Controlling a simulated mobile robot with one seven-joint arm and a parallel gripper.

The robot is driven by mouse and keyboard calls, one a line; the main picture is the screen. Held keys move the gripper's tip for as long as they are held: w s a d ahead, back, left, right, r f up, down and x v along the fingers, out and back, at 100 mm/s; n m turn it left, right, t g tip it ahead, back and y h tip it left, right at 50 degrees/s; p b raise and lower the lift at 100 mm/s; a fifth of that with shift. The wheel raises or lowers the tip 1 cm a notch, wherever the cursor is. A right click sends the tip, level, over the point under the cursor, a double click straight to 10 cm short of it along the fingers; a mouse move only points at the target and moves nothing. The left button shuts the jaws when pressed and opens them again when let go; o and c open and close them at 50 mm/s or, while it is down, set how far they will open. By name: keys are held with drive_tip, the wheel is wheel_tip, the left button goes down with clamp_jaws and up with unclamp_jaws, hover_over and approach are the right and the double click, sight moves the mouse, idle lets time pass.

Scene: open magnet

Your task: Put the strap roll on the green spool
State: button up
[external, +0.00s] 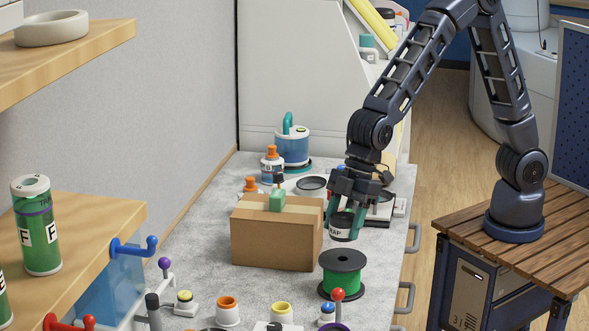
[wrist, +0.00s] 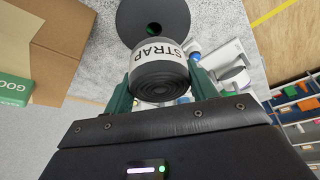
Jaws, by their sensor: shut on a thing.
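The strap roll (external: 342,228) is a small dark roll with a white band lettered STRAP. My gripper (external: 345,222) is shut on it, with a green finger on each side. In the wrist view the strap roll (wrist: 158,73) sits between the fingers of my gripper (wrist: 160,85). The green spool (external: 343,275) has black flanges and a green winding, and stands upright on the grey worktop. The roll is held above the spool, apart from it. In the wrist view the spool's black top flange (wrist: 153,22) shows beyond the roll, with a hole at its middle.
A cardboard box (external: 276,234) with a green block (external: 277,200) on top stands left of the spool. A red-knobbed post (external: 338,296) and several small white pots stand in front of the spool. The worktop (external: 205,245) is bare left of the box.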

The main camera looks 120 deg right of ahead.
sight(342, 259)
drive_tip(key=shift+f, duration=2.7)
drive_tip(key=shift+f, duration=0.1)
drive_tip(key=o, duration=1)
